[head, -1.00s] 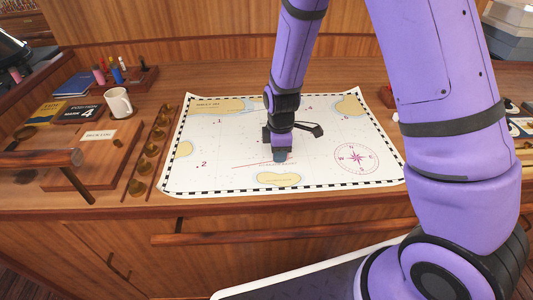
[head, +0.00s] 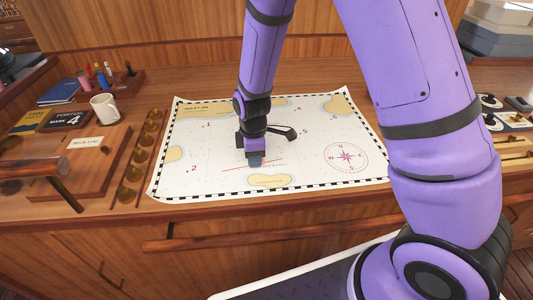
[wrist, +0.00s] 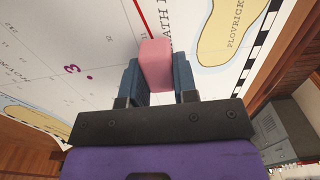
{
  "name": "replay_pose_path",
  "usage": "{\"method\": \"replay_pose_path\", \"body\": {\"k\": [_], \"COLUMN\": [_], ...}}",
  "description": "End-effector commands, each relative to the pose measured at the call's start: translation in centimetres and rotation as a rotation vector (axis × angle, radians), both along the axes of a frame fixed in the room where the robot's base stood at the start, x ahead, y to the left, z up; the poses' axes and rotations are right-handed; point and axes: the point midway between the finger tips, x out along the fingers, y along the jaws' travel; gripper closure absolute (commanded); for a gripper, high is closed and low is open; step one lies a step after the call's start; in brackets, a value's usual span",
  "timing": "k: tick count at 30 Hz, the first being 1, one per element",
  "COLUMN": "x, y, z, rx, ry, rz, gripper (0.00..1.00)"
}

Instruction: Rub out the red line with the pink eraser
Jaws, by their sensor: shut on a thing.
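The pink eraser (wrist: 156,65) is gripped between the two blue-grey fingers of my gripper (wrist: 158,82) in the wrist view. In the head view my gripper (head: 254,161) points down at the lower middle of the chart (head: 215,140) and hides the eraser. The red line (head: 270,163) runs roughly left to right there, and my gripper covers part of it. In the wrist view a thick stretch of the red line (wrist: 141,14) ends close to the eraser's tip. I cannot tell whether the eraser touches the paper.
A row of brass weights (head: 135,172) lies left of the chart. Switch panels stand at the right. The chart around my gripper is clear.

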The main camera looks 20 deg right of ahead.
Motion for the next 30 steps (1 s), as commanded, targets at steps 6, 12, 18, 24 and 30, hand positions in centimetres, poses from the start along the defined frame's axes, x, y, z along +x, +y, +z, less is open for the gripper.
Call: {"method": "replay_pose_path", "body": {"k": [6, 12, 18, 24, 30], "x": [0.1, 0.1, 0.2, 0.3, 0.3], "y": [2.9, 5.5, 8.0, 9.8, 10.3], "z": [0.0, 0.0, 0.0, 0.0, 0.0], "rx": [0.000, 0.000, 0.001, 0.000, 0.000], "ry": [-0.001, 0.000, -0.001, 0.000, -0.001], "rz": [0.002, 0.002, 0.002, 0.001, -0.001], "gripper": [0.92, 0.92, 0.92, 0.92, 0.92]}}
